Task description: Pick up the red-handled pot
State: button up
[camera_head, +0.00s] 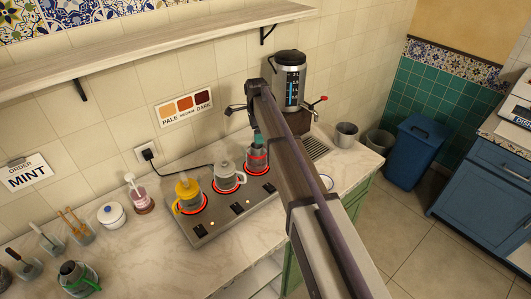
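A grey pot with a red band or handle (257,158) stands on the right burner of the hot plate, partly hidden by my arm. My gripper (257,137) points down from the arm's end, just above this pot. A small teal part shows there, close to the pot's top. Whether the fingers touch the pot or are open or shut is too small and covered to tell.
A white pot (226,175) and a yellow pot (189,195) stand on the other glowing burners of the hot plate (212,230). A samovar (288,72) stands behind my arm. A green-handled pot (77,279) stands front left.

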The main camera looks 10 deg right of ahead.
aim_at(257, 152)
jog(key=shift+m, duration=0.6)
jog(key=f+b, duration=1.1)
jog(key=shift+s+a, duration=0.35)
jog(key=shift+r, duration=0.25)
jog(key=c, duration=0.9)
